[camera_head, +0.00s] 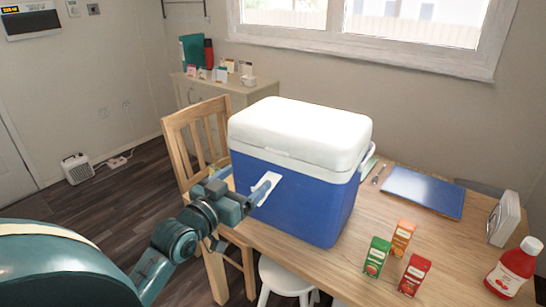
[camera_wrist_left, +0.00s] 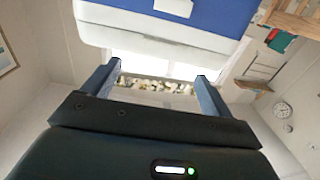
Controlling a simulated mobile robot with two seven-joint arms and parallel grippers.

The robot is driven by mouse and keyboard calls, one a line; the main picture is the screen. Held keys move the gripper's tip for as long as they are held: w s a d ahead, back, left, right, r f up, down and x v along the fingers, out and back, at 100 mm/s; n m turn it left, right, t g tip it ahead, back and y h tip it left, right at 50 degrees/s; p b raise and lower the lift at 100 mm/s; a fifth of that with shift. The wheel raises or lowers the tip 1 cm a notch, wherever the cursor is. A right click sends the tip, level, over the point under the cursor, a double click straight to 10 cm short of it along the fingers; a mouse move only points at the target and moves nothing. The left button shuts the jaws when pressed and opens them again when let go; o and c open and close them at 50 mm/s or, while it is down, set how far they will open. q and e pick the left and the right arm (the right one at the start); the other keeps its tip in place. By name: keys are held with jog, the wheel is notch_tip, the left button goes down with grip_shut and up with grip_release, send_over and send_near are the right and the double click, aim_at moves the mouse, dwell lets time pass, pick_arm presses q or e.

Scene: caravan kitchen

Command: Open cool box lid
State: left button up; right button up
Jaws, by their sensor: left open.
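The cool box stands on the wooden table, with a blue body (camera_head: 305,207) and a white lid (camera_head: 300,130) that sits closed on top. A white patch (camera_head: 268,181) shows on its front face, and a pale handle (camera_head: 368,161) is on its right side. My left gripper (camera_head: 244,184) is in front of the box's front face, below the lid's edge. In the left wrist view the fingers (camera_wrist_left: 156,74) are spread with nothing between them. The white lid (camera_wrist_left: 150,42) shows upside down just beyond them. Contact with the box cannot be told. My right gripper is not visible.
A wooden chair (camera_head: 195,125) stands left of the box. Green (camera_head: 376,257), orange (camera_head: 402,238) and red (camera_head: 414,275) cartons stand in front of it on the table. A red bottle (camera_head: 513,268) and a blue board (camera_head: 424,191) are to the right. The wall and window are behind.

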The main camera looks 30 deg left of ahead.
aim_at(275, 152)
pick_arm(q)
jog(key=w+p, duration=0.1)
jog(key=w, duration=1)
jog(key=shift+a, duration=0.1)
jog(key=shift+w, duration=0.45)
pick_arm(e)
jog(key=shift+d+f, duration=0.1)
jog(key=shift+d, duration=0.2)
pick_arm(q)
jog(key=shift+c, duration=0.5)
jog(key=c, duration=1.3)
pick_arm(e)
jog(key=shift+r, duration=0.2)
pick_arm(q)
jog(key=shift+r, duration=0.1)
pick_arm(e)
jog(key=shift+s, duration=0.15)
